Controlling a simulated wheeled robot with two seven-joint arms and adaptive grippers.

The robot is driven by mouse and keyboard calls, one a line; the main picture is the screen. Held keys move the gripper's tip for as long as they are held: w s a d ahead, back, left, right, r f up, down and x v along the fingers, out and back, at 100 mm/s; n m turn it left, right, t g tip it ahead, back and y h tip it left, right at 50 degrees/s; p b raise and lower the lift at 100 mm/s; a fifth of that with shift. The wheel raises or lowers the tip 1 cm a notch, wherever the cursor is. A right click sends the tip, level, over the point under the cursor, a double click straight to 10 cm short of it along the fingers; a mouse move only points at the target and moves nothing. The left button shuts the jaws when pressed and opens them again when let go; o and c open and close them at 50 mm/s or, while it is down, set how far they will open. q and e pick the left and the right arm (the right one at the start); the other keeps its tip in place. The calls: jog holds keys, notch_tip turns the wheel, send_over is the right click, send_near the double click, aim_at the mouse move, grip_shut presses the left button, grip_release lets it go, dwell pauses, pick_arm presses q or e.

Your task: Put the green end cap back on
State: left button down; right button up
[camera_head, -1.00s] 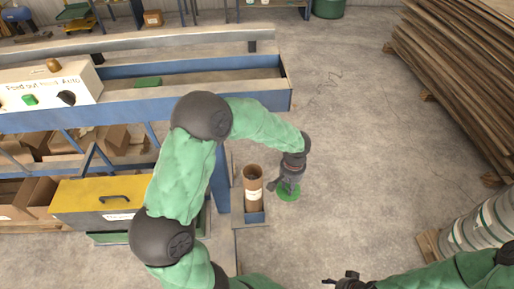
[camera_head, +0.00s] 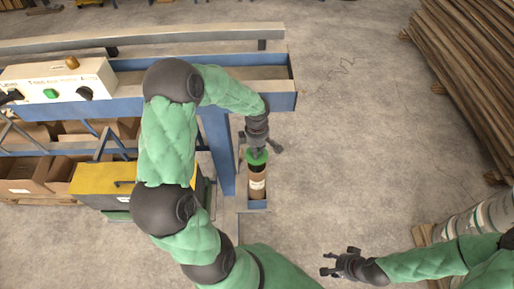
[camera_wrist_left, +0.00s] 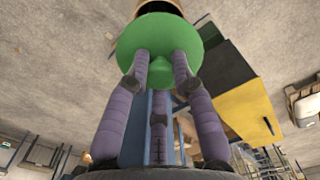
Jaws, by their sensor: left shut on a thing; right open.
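The green end cap (camera_head: 257,157) is in my left gripper (camera_head: 258,147), which is shut on it. The cap is at the upper end of the brown cardboard tube (camera_head: 257,184), which stands in a small blue holder (camera_head: 257,205). A dark gap shows below the cap, so it looks apart from or tilted over the tube's mouth; I cannot tell if they touch. In the left wrist view the green cap (camera_wrist_left: 185,42) is at the fingertips, with the tube (camera_wrist_left: 160,8) just beyond. My right gripper (camera_head: 328,263) is open and empty, low in the head view.
A blue-framed machine (camera_head: 200,105) with a white control box (camera_head: 55,85) is behind and left. A yellow-lidded box (camera_head: 90,178) and cardboard boxes lie below it. Stacked boards (camera_head: 465,80) are at the right. The floor between is clear.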

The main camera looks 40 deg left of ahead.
pick_arm(q)
jog(key=shift+f+b, duration=0.8)
jog(key=shift+f, duration=1.2)
jog(key=shift+w+f+b, duration=0.1)
jog(key=shift+f+b, duration=0.25)
jog(key=shift+f, duration=0.05)
jog(key=shift+f+b, duration=0.85)
jog(key=shift+b, duration=0.1)
jog(key=shift+b, duration=0.65)
jog(key=shift+f+b, duration=0.15)
jog(key=shift+b, duration=0.65)
dwell(0.4)
jog(key=shift+c, duration=2.4)
grip_release()
